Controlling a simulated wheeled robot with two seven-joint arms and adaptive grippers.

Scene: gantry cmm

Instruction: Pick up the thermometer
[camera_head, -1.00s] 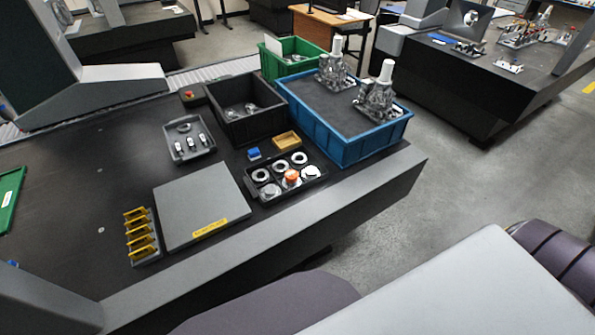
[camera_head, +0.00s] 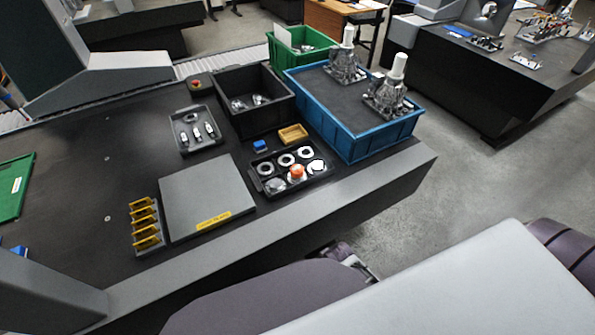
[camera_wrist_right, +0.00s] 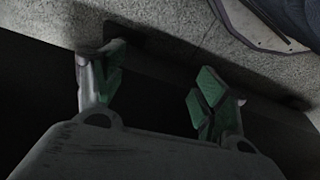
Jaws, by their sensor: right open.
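I cannot pick out a thermometer in either view. My right gripper (camera_wrist_right: 160,85) shows in the right wrist view, with its green-padded fingers spread apart and nothing between them. Grey floor and a dark surface lie behind the fingers there. In the head view, a small metallic mechanism (camera_head: 345,258) shows past the table's front edge; I cannot tell which part of me it is. My left gripper is not in view.
The dark table (camera_head: 75,200) bears a grey plate (camera_head: 200,190), a yellow-slotted rack (camera_head: 146,225), a grey tray (camera_head: 182,145), a black tray of rings (camera_head: 258,178), a black bin (camera_head: 262,119), a blue crate (camera_head: 355,148) and a green crate (camera_head: 275,50).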

